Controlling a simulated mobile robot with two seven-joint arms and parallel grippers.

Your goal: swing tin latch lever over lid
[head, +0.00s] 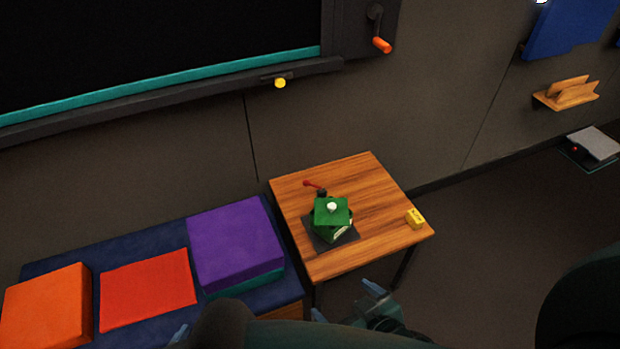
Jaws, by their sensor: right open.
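A green tin (343,230) with a square green lid (331,212) and a white knob stands on a dark base plate (317,240) on the small wooden table. The red latch lever (314,185) sticks out to the back left from a dark pivot behind the lid. It lies beside the lid, not over it. My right gripper (345,301) is open and empty, in front of the table's front edge and apart from the tin. A blue tip of my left gripper (178,334) shows at the bottom edge; the rest is hidden.
A yellow block (415,218) sits at the wooden table's (375,185) right corner. Left of the table, a blue bench (140,236) carries purple (233,240), red (148,288) and orange (48,305) cushions. A dark wall stands behind. The tabletop right of the tin is mostly clear.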

